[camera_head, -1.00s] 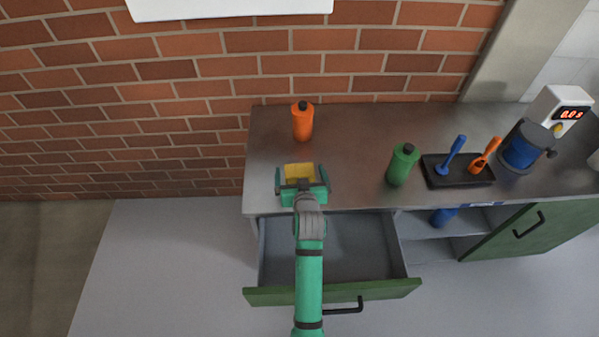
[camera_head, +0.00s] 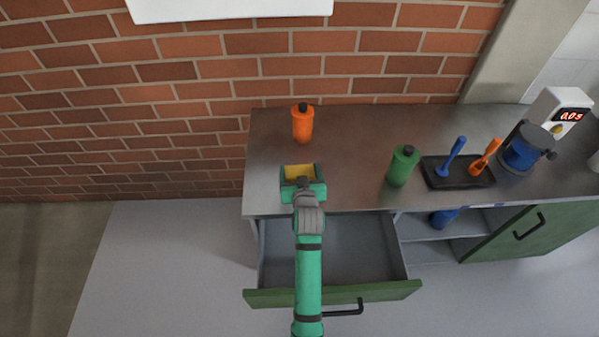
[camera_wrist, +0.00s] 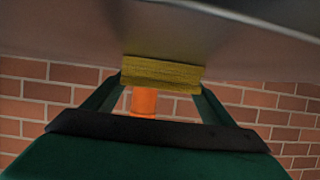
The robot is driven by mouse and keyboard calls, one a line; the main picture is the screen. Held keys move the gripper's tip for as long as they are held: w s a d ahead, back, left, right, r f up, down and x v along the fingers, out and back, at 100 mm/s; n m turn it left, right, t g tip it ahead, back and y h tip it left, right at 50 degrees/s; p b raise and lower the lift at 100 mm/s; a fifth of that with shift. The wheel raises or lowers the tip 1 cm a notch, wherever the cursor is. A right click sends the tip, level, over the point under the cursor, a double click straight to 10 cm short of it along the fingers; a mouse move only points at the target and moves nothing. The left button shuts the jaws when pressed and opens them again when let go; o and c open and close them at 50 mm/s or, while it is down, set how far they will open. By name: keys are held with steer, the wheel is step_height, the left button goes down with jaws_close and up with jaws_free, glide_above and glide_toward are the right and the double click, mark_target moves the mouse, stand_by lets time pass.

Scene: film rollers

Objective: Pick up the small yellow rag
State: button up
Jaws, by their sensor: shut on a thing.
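The small yellow rag (camera_head: 298,171) is at the left part of the grey counter, between the fingers of my gripper (camera_head: 300,172). In the wrist view the yellow rag (camera_wrist: 161,74) spans the gap between the two green fingers of my gripper (camera_wrist: 161,78), which touch it at both ends. My gripper is shut on the rag. The rag is close to the counter surface in the wrist view; I cannot tell whether it still touches it.
An orange bottle (camera_head: 302,124) stands behind the rag. A green bottle (camera_head: 402,166) and a black tray (camera_head: 457,180) with blue and orange tools are to the right. An open drawer (camera_head: 352,262) with a green front lies below my arm. The counter (camera_head: 345,140) is clear between the bottles.

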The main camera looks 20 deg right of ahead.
steer(key=shift+r, duration=0.65)
steer(key=s+d+r, duration=0.7)
steer(key=s+r, duration=0.4)
steer(key=shift+s+d+r, duration=0.3)
steer(key=shift+s+d, duration=0.1)
